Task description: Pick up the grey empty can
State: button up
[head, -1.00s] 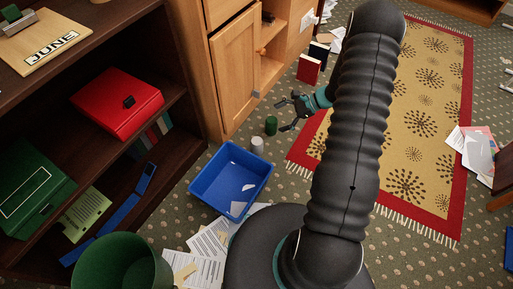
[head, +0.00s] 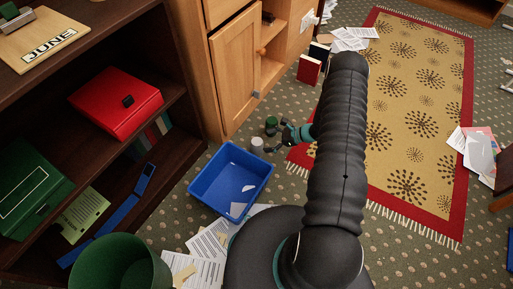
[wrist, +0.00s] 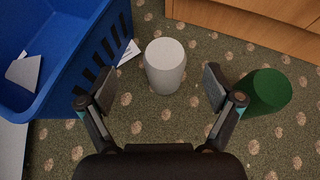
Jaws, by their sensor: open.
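The grey can (head: 257,145) stands upright on the carpet beside the blue crate in the head view. In the wrist view the can (wrist: 165,66) is ahead of my gripper, roughly centred between the fingers and a little beyond their tips. My gripper (wrist: 160,84) is open and empty, apart from the can. In the head view my gripper (head: 274,140) is low near the floor, just right of the can. A green can (wrist: 265,91) stands close outside the right finger; it also shows in the head view (head: 271,123), partly behind the gripper.
The blue crate (wrist: 47,108) with paper inside lies close to the left finger. A wooden cabinet (head: 236,75) stands behind the cans. Loose papers (head: 200,255) and a green bin (head: 120,265) are at the front. The patterned rug (head: 415,120) lies to the right.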

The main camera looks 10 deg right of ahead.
aim_at(259, 141)
jog(key=shift+w+x, duration=0.2)
jog(key=shift+x, duration=2.95)
jog(key=shift+d+f, duration=0.1)
jog(key=shift+d, duration=0.15)
jog(key=c, duration=1.3)
